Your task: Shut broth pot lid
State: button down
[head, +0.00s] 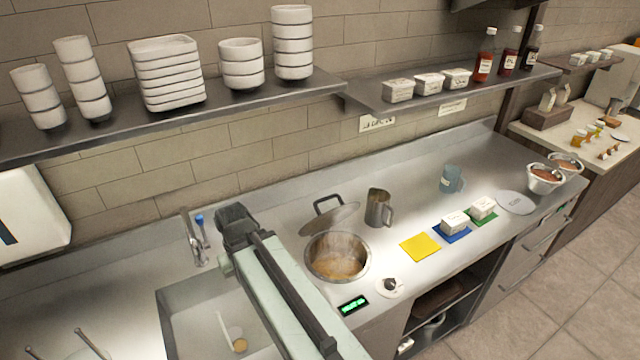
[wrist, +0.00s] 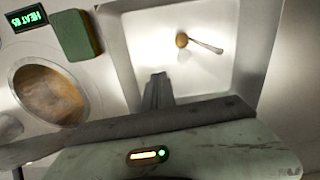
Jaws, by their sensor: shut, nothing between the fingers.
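The broth pot (head: 368,262) is set into the steel counter, open, with brown broth and faint steam showing. Its round metal lid (head: 335,219) stands tilted open behind the pot, with a dark loop handle (head: 327,201) on its upper side. The pot (wrist: 83,103) also shows at the left of the wrist view. My gripper (wrist: 158,88) is shut and empty, over the sink side in the wrist view. In the head view my arm's end is left of the pot and lid, apart from both; the fingertips are not clear there.
A sink (head: 190,325) holding a ladle (head: 232,335) lies left of the pot. A metal jug (head: 378,208) stands just right of the lid. A yellow cloth (head: 420,247) and small white tubs lie farther right. A shelf of stacked bowls hangs above.

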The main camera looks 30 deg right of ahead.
jog(key=w+d+r+t+p, duration=0.2)
jog(key=w+d+r+p, duration=0.35)
jog(key=d, duration=0.65)
jog(key=w+d+r+t+p, duration=0.1)
jog(key=w+d+r+p, duration=0.1)
jog(key=d+r+p, duration=0.65)
jog(key=w+d+r+t+p, duration=0.25)
jog(key=d+r+p, duration=0.4)
jog(key=d, duration=0.75)
jog(key=shift+m, duration=0.3)
jog(key=f+b, duration=0.3)
jog(key=b, duration=0.1)
jog(key=w+f+b, duration=0.1)
jog(key=f+b, duration=0.3)
jog(key=w+f+b, duration=0.1)
jog(key=f+b, duration=0.2)
jog(key=b, duration=0.2)
jog(key=shift+d+f, duration=0.25)
jog(key=shift+f, duration=0.05)
jog(key=shift+w, duration=0.1)
